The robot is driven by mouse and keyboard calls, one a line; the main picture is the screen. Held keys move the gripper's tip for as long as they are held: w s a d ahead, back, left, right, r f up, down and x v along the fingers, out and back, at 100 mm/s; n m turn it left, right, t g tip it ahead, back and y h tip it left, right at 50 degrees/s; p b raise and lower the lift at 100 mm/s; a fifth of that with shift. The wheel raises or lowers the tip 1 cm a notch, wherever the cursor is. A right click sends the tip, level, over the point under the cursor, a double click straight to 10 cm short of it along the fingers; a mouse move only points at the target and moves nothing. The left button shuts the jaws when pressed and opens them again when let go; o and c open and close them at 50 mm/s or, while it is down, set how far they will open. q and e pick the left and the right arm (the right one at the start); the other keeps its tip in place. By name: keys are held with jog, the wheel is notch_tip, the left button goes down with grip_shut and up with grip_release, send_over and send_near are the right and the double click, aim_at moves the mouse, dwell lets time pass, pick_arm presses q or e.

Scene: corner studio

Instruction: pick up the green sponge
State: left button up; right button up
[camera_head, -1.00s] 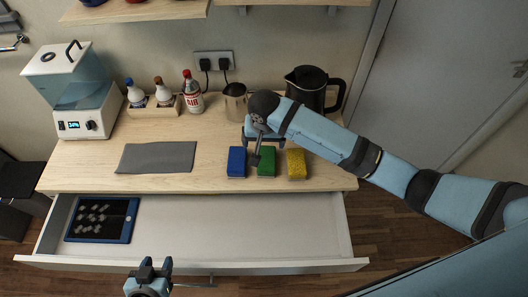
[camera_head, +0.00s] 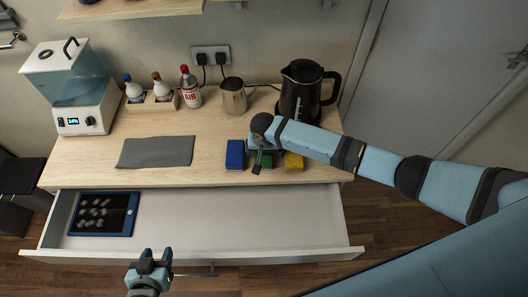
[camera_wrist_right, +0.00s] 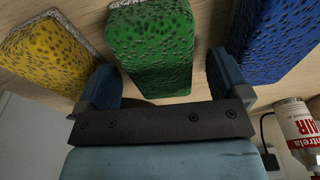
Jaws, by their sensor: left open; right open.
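The green sponge (camera_head: 266,161) lies on the wooden counter between the blue sponge (camera_head: 235,154) and the yellow sponge (camera_head: 293,161). My right gripper (camera_head: 258,166) is low over the green sponge and hides much of it in the head view. In the right wrist view the green sponge (camera_wrist_right: 152,45) shows large between the two open fingers of my right gripper (camera_wrist_right: 160,85), with blue and yellow sponges to either side. I cannot tell whether the fingers touch it. My left gripper (camera_head: 150,264) is open and empty in front of the drawer.
The open drawer (camera_head: 230,225) below the counter holds a dark blue tablet (camera_head: 103,213). A grey cloth (camera_head: 156,151), a steel jug (camera_head: 232,97), a black kettle (camera_head: 303,92) and bottles in a caddy (camera_head: 150,100) stand around. The counter between cloth and blue sponge is clear.

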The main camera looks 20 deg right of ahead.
jog(key=shift+f, duration=0.3)
jog(key=c, duration=1)
